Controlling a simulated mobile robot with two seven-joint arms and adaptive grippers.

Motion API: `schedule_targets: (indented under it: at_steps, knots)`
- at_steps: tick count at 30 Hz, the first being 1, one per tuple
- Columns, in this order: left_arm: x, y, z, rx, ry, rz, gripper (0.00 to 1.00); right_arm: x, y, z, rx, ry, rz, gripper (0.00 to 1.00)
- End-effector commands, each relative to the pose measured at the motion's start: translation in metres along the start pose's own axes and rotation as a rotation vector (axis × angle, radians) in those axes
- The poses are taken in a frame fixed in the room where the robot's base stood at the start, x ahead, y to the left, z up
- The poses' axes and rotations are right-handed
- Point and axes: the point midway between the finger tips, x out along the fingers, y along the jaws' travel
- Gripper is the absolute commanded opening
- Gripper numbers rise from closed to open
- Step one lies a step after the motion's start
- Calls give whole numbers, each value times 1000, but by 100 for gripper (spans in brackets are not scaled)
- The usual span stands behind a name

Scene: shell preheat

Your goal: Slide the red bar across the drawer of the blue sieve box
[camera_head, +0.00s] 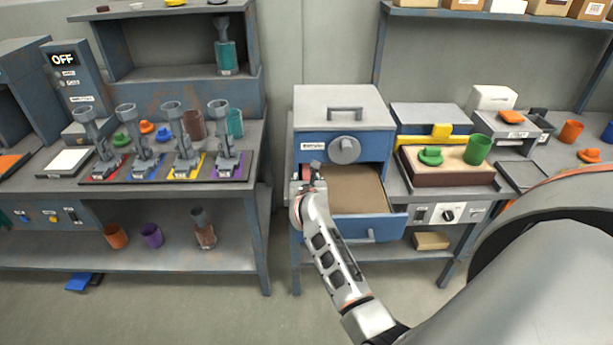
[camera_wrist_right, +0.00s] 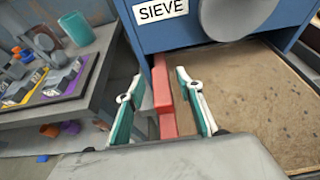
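The blue sieve box (camera_head: 388,140) stands on the bench with a grey lid and a round grey knob (camera_head: 344,150). Its drawer (camera_head: 369,228) is pulled out and holds a brown granular layer. The red bar (camera_wrist_right: 163,88) is at the left side of the box front, by the drawer's left edge; in the head view my gripper mostly hides it. My right gripper (camera_head: 308,177) is at this left front corner. In the right wrist view its two teal fingers (camera_wrist_right: 160,76) stand apart on either side of the red bar, with gaps showing. My left gripper is not in view.
A left bench holds several grey presses on coloured mats (camera_head: 185,146). A gap separates the two benches.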

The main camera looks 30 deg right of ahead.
Motion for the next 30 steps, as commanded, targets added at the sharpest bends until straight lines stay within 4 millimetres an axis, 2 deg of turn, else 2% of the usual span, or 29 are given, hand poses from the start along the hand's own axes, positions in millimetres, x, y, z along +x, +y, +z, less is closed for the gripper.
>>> schedule_targets:
  at_steps: [3,7,18,19,22,23,30]
  knots:
    - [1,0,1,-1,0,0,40,16,0,0,0,-1,-1,36]
    - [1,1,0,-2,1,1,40,26,-1,0,-2,-2,-1,36]
    - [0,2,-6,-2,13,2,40,30,-1,0,-1,-2,-1,36]
    - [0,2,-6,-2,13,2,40,30,-1,0,-1,-2,-1,31]
    - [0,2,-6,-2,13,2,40,30,-1,0,-1,-2,-1,5]
    - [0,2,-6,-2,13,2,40,30,-1,0,-1,-2,-1,0]
    - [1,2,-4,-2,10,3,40,31,0,0,-1,-2,0,0]
